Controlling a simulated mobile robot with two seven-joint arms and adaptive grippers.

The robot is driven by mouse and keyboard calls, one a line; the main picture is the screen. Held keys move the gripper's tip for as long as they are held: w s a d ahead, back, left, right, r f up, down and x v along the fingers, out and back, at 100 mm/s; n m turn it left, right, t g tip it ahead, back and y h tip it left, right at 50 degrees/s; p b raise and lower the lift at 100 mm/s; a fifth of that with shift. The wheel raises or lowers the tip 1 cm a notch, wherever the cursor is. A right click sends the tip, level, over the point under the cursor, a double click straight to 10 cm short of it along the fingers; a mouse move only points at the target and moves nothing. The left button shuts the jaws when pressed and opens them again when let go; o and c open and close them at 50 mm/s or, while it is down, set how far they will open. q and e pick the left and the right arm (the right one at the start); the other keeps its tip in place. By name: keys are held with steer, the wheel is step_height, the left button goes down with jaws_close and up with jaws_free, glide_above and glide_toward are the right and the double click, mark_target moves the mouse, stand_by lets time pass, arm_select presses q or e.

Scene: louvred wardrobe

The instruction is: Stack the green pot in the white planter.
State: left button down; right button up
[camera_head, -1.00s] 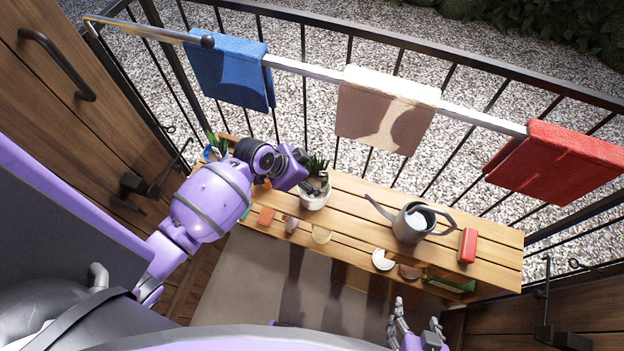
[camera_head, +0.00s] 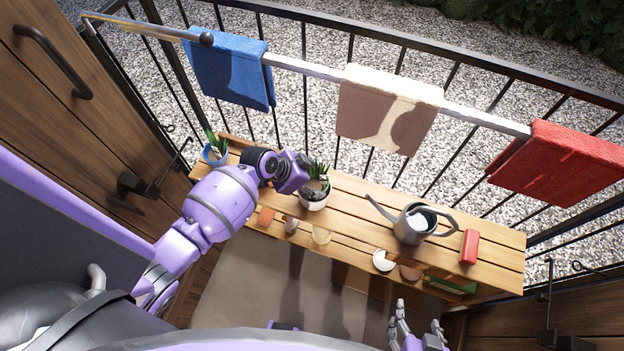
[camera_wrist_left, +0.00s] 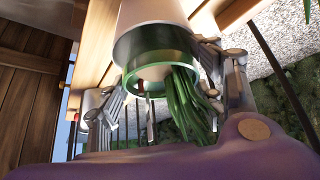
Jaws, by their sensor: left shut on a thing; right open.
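The white planter (camera_head: 314,202) stands on the wooden bench, and its pale wall also shows in the left wrist view (camera_wrist_left: 152,12). My left gripper (camera_head: 315,186) is at the planter's mouth, coming from the left. In the left wrist view its fingers lie on both sides of the green pot (camera_wrist_left: 128,72), and it is shut on the pot. The green rim is lined up with the planter's mouth, with the lower pot hidden. Long green leaves (camera_wrist_left: 185,105) hang beside the rim. My right gripper (camera_head: 418,328) is open and empty, low in front of the bench.
A grey watering can (camera_head: 412,228) and a red block (camera_head: 469,246) stand to the right on the bench. A blue pot with a plant (camera_head: 215,152) stands at its left end. Cloths hang on the rail behind.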

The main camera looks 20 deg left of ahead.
arm_select(q)
steer(key=shift+s+f, duration=0.2)
steer(key=shift+f, duration=0.2)
steer(key=shift+d, duration=0.1)
steer(key=c, duration=0.8)
jaws_free()
steer(key=shift+s+f, duration=0.1)
steer(key=shift+s, duration=0.05)
steer(key=shift+o, duration=1.4)
